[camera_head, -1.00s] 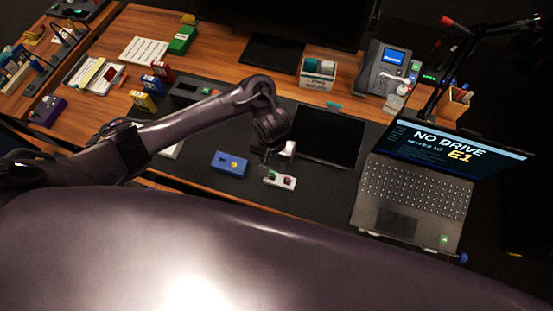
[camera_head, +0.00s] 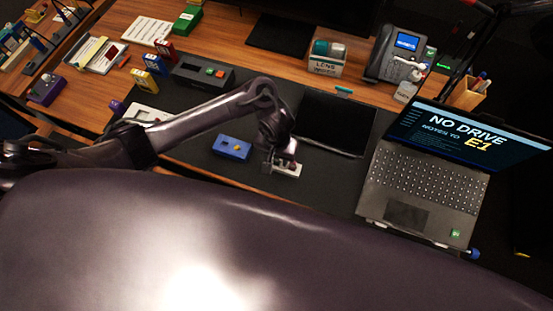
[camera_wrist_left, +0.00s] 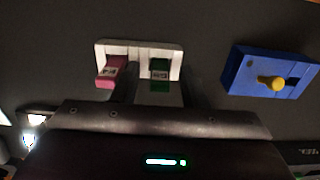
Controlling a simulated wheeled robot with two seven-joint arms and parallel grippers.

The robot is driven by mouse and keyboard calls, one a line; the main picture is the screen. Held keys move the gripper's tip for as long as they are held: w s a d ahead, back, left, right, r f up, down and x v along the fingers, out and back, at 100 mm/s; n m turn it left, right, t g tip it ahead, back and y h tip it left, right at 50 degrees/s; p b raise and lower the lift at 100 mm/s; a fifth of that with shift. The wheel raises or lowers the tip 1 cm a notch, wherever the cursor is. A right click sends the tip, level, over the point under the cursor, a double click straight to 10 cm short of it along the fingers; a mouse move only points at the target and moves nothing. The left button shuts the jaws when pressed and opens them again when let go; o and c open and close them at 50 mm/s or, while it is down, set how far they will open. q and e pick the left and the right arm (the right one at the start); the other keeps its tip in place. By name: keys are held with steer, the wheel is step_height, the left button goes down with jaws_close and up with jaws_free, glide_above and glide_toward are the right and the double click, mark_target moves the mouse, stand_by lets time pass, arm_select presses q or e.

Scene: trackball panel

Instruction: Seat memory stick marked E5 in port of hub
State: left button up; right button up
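A small white block (camera_head: 291,171) lies on the dark mat, below my left gripper (camera_head: 283,158), which hides part of it. In the left wrist view the white block (camera_wrist_left: 136,48) holds a pink stick (camera_wrist_left: 110,71) on the left and a green stick (camera_wrist_left: 159,72) on the right. Their small labels are too blurred to read, so I cannot tell which is E5. My left gripper (camera_wrist_left: 150,92) reaches to the green stick, its fingers apart on either side; I cannot see a firm grip. Whether the white block is the hub is unclear. My right gripper is out of view.
A blue box (camera_head: 232,148) with a yellow knob lies left of the gripper. An open laptop (camera_head: 420,183) showing "NO DRIVE" and "E1" stands to the right, with a dark flat pad (camera_head: 337,122) between. Several small boxes and a phone (camera_head: 400,52) stand farther back.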

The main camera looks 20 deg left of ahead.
arm_select(q)
jaws_close()
steer(key=shift+r, duration=0.1)
